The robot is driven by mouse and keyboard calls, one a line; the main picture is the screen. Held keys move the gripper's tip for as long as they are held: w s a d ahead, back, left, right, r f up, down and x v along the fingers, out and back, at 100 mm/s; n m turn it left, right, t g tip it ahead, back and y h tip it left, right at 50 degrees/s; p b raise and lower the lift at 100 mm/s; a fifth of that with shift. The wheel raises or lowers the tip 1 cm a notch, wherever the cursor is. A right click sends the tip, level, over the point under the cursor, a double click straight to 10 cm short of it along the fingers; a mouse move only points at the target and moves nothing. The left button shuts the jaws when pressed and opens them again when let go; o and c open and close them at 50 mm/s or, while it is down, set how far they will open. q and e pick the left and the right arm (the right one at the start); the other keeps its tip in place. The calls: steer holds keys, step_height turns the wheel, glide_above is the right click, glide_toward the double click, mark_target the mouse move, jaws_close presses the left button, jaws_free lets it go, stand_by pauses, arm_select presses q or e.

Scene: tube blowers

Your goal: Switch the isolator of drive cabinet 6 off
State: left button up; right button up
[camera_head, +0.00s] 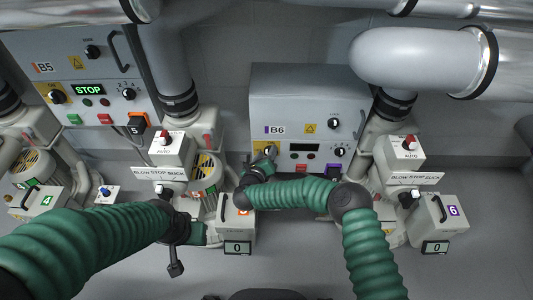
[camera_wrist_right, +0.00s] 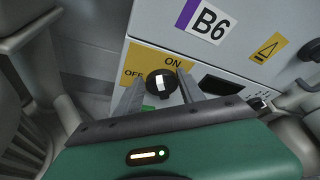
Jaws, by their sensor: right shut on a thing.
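Drive cabinet 6 (camera_head: 290,88), labelled B6, is the grey box right of centre in the head view. Its isolator is a black knob (camera_wrist_right: 161,84) with a white mark, on a yellow plate (camera_wrist_right: 145,60) reading ON and OFF. The mark points up and slightly left, seemingly between the two words. My right gripper (camera_head: 262,163) is at the cabinet's lower left corner. In the wrist view its two grey fingers stand either side of the knob, shut on it. My left gripper (camera_head: 176,245) hangs apart from the cabinet, lower left of it; its fingers are not clear.
The B6 display (camera_head: 301,147) is dark. Cabinet B5 (camera_head: 80,55) at upper left shows a green STOP display. Selector boxes (camera_head: 405,150) marked AUTO stand either side of B6. Box 6 (camera_head: 440,215) is at lower right. Large pipes (camera_head: 410,55) pass above.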

steer(key=shift+a+f, duration=0.1)
steer(key=o, duration=1.3)
steer(key=shift+o, duration=0.2)
steer(key=p+v, duration=0.9)
steer(key=v, duration=0.7)
steer(key=shift+s, duration=0.4)
